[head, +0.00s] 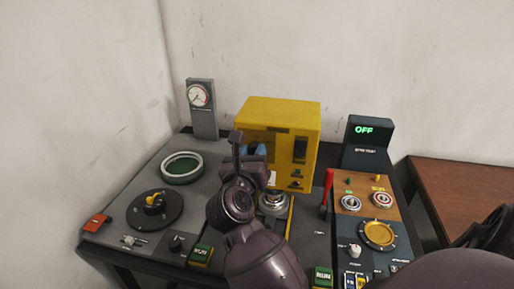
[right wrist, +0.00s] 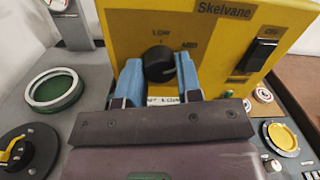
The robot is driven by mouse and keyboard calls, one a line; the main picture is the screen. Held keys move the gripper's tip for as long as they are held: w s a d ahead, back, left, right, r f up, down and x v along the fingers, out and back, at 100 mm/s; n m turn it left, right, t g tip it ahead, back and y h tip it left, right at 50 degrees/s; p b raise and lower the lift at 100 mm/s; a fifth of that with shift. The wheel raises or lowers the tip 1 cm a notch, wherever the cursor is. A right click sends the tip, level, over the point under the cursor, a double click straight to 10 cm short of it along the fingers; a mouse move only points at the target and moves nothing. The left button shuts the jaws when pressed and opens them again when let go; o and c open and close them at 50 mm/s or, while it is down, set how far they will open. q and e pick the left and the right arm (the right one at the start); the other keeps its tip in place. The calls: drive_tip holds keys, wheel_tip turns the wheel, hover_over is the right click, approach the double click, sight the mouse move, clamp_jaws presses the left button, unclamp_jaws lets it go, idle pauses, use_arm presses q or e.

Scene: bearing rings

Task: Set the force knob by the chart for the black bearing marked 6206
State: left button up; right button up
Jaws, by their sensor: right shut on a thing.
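A yellow machine box (head: 277,112) stands at the back of the bench; it fills the upper right wrist view (right wrist: 210,20). A round black knob (right wrist: 159,64) is on its front, with LOW printed at its upper left and MID at its upper right. My right gripper (right wrist: 158,72) has its blue fingers on either side of the knob, shut on it. In the head view the gripper (head: 253,150) is partly hidden by its wrist. A white label below the knob is mostly covered. The knob's pointer, a readable chart and the 6206 marking cannot be made out. My left gripper is not in view.
A black rocker switch (right wrist: 258,55) marked OFF is right of the knob. A screen (head: 367,130) reads OFF. A red lever (head: 326,190), a yellow dish (head: 379,234), a green-centred ring (head: 182,167) and a black turntable (head: 154,211) surround the box.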

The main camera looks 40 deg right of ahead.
drive_tip(key=shift+n+p, duration=0.35)
drive_tip(key=shift+n, duration=0.15)
drive_tip(key=o, duration=0.9)
drive_tip(key=shift+o, duration=0.2)
